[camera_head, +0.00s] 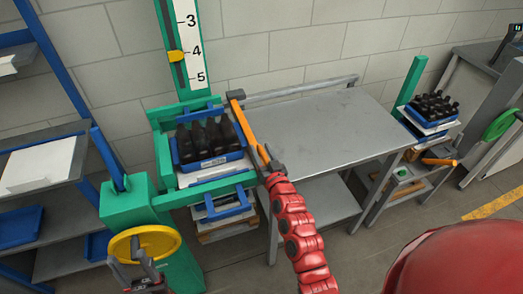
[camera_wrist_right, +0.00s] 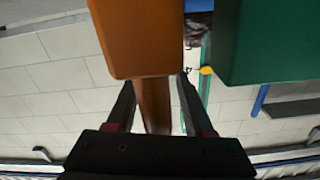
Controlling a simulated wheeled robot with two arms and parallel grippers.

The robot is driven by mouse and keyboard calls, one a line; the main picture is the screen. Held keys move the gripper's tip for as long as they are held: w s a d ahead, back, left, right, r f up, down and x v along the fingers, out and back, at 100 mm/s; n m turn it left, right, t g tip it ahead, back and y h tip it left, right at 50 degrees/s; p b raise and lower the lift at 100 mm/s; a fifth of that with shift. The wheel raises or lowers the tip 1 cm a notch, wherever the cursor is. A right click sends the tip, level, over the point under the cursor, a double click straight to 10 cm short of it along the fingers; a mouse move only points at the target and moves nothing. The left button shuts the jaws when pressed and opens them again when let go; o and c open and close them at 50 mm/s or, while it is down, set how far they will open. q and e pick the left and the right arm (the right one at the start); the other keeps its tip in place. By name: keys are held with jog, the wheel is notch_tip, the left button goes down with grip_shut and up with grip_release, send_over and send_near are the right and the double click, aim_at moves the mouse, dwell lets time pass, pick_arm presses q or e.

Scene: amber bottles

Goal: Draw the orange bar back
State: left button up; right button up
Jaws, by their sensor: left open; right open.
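The orange bar (camera_head: 246,126) slants along the right side of the green frame (camera_head: 163,160), beside the blue crate of dark bottles (camera_head: 213,165). My right gripper (camera_head: 267,160) is open at the bar's near, lower end. In the right wrist view the bar (camera_wrist_right: 140,45) fills the upper middle, and its lower part lies between the two open fingers (camera_wrist_right: 156,90). I cannot tell whether the fingers touch it. My left gripper (camera_head: 143,258) is open and empty at the bottom left, in front of the yellow handwheel (camera_head: 160,243).
A green block (camera_wrist_right: 270,40) is close to the right of the bar in the wrist view. A grey metal table (camera_head: 325,125) stands right of the frame, mostly clear. A second blue crate of bottles (camera_head: 430,112) stands farther right. Blue-posted shelves (camera_head: 50,150) are at left.

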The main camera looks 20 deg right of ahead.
grip_shut()
dwell(1.3)
